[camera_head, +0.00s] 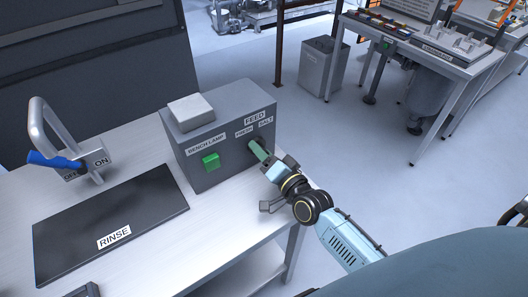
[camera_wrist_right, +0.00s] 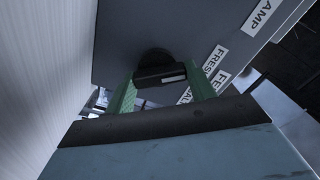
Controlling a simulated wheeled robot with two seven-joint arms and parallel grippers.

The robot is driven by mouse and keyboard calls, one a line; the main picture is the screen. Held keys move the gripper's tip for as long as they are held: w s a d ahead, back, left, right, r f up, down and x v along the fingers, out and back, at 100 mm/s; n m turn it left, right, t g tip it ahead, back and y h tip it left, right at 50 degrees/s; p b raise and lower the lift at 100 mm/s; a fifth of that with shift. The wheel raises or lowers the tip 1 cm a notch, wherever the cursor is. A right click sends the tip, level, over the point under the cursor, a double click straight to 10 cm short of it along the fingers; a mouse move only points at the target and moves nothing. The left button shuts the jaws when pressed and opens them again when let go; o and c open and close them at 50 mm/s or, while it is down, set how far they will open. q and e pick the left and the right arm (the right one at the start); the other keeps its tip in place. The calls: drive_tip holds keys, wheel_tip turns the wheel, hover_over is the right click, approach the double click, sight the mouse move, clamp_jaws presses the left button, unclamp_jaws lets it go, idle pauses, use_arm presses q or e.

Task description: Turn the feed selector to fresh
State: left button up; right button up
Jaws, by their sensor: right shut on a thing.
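The feed selector is a dark knob (camera_wrist_right: 160,76) with a pale mark, on the front of a grey box (camera_head: 193,160). The box carries a FEED label (camera_head: 255,117) with FRESH on the left and SALT on the right. My right gripper (camera_head: 260,150) reaches the knob from the front right. In the right wrist view its green fingers (camera_wrist_right: 160,90) are on either side of the knob, shut on it. In the head view the fingers hide most of the knob, so I cannot tell which label it points to. My left gripper is not in view.
A green BENCH LAMP switch (camera_head: 211,162) is left of the selector on the same box. A RINSE panel (camera_head: 110,225) lies on the bench. A tap with a blue lever (camera_head: 54,161) stands at the left. Open floor lies right of the bench.

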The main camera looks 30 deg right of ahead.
drive_tip(key=o, duration=1)
drive_tip(key=shift+s, duration=0.15)
drive_tip(key=s, duration=0.4)
drive_tip(key=s+d, duration=0.1)
drive_tip(key=s, duration=0.3)
drive_tip(key=s+d, duration=0.1)
drive_tip(key=s, duration=0.4)
drive_tip(key=shift+a, duration=0.1)
